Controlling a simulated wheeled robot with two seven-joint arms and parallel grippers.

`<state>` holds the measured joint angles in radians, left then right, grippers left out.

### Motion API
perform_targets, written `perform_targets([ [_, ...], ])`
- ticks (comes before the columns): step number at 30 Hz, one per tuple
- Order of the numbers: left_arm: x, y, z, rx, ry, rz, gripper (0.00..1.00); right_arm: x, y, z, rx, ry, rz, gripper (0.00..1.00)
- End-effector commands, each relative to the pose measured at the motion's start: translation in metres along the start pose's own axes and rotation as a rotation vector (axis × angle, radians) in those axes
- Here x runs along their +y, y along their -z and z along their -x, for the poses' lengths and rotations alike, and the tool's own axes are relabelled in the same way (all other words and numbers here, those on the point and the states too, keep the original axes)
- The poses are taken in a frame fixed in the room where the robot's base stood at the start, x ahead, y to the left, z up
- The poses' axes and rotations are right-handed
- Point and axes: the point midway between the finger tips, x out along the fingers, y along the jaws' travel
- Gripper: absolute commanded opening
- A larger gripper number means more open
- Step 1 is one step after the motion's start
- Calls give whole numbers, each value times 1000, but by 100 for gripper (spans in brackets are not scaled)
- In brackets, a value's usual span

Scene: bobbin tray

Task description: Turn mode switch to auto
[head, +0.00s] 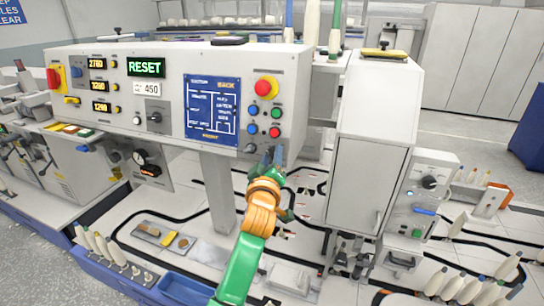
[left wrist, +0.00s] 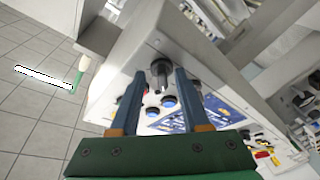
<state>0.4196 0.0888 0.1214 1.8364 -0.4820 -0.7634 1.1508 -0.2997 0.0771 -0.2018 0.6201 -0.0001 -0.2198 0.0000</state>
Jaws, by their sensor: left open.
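The white control panel (head: 205,65) stands on a post in the head view. A black rotary knob (head: 250,148) sits at its lower right, just left of my left gripper (head: 271,155). Another black knob (head: 155,117) sits further left on the panel. In the left wrist view a black knob (left wrist: 160,70) shows beyond and between the two fingertips of my left gripper (left wrist: 157,75). The fingers are apart and nothing is held; contact with the knob cannot be told. Labels around the knobs are too small to read. My right gripper is not in view.
A green RESET display (head: 146,67), a blue screen (head: 212,108), a red mushroom button (head: 265,87) and several coloured buttons share the panel. A grey cabinet (head: 365,185) stands right of my left arm. Bobbins (head: 100,245) stand at the lower left.

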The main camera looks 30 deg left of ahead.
Motion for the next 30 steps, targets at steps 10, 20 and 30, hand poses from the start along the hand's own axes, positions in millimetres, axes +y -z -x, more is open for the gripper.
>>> perform_targets([
  [10, 0, 0, 0, -1, 1, -1, 0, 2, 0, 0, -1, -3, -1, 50],
  [20, -1, -1, 0, -3, -4, -20, 0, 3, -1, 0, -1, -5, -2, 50],
  [30, -3, -2, 0, -7, -68, -211, 0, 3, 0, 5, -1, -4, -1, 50],
])
